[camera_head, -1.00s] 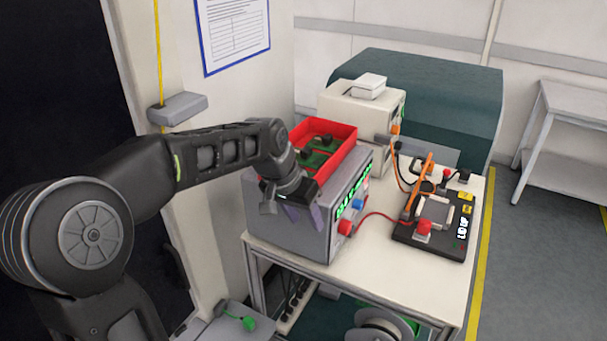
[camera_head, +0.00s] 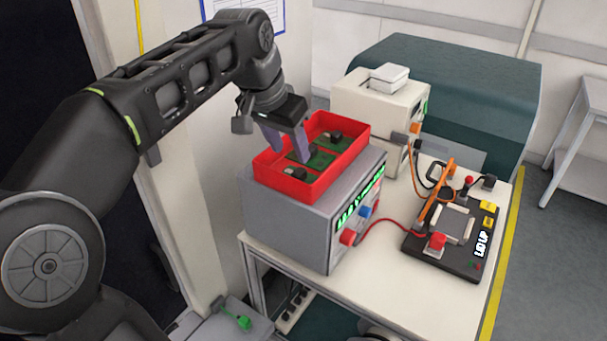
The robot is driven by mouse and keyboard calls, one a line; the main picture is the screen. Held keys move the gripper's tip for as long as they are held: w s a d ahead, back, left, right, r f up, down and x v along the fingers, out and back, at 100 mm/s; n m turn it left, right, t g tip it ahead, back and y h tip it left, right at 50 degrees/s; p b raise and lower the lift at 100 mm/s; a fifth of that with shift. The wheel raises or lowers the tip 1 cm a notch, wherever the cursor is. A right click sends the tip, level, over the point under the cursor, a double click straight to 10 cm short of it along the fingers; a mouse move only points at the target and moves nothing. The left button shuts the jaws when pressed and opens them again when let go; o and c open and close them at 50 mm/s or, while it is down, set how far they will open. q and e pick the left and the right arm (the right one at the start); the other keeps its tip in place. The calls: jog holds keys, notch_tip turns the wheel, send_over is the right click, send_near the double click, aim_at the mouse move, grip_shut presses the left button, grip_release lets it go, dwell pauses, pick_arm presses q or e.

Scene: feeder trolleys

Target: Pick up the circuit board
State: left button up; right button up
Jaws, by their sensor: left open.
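Green circuit boards with dark parts on them lie in a red tray (camera_head: 340,172). The tray sits on top of a grey instrument box (camera_head: 287,220). One circuit board (camera_head: 322,160) shows near the tray's middle; another lies nearer the front, and one towards the back. My left gripper (camera_head: 290,152) points down at the tray, open, with its two purple-grey fingers apart. Its fingertips are over the left-middle part of the tray, close to the middle board. I cannot tell whether they touch it. My right gripper is not in view.
A black fixture (camera_head: 462,249) with an orange handle stands on the white table (camera_head: 385,290) at the right. A beige instrument (camera_head: 372,112) stands behind the tray, with a large teal machine (camera_head: 480,80) beyond. A red cable crosses the table.

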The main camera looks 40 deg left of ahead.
aim_at(299, 171)
pick_arm(q)
jog(key=shift+x, duration=1.35)
jog(key=shift+f, duration=0.1)
jog(key=shift+w+f+p, duration=0.15)
jog(key=shift+f+p, duration=0.2)
jog(key=p+x, duration=0.1)
jog(key=x, duration=0.3)
jog(key=shift+w+a+f, duration=0.1)
jog(key=shift+a+f, duration=0.05)
jog(key=shift+c, duration=0.5)
grip_shut()
